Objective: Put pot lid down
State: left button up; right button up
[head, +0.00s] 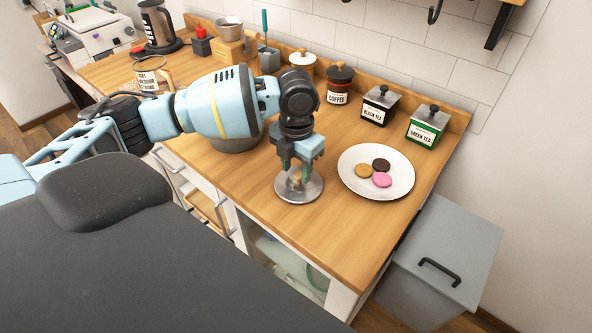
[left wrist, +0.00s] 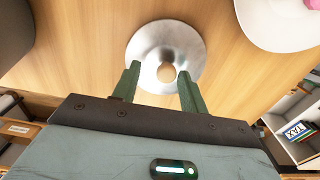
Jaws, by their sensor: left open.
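The pot lid (head: 299,193) is a round silvery metal disc with a wooden knob. It lies flat on the wooden counter, knob up, left of the plate of cookies. My left gripper (head: 294,170) points down right over the lid. In the left wrist view, the lid (left wrist: 146,50) shows in front of the two green fingers (left wrist: 158,73). They are open, one on each side of the knob (left wrist: 165,73), with a gap on both sides. A grey pot (head: 236,145) stands behind my left arm, mostly hidden. My right gripper is out of view.
A white plate (head: 352,165) with three cookies stands right of the lid. Coffee (head: 338,87), black tea (head: 379,108) and green tea (head: 427,127) canisters line the back. The counter front (head: 330,245) is clear. A grey lidded bin (head: 440,240) stands at the right.

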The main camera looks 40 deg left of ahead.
aim_at(296, 173)
pick_arm(q)
notch_tip(296, 173, up, 11)
jog(key=shift+f, duration=0.15)
dwell(0.6)
jog(key=shift+f, duration=0.1)
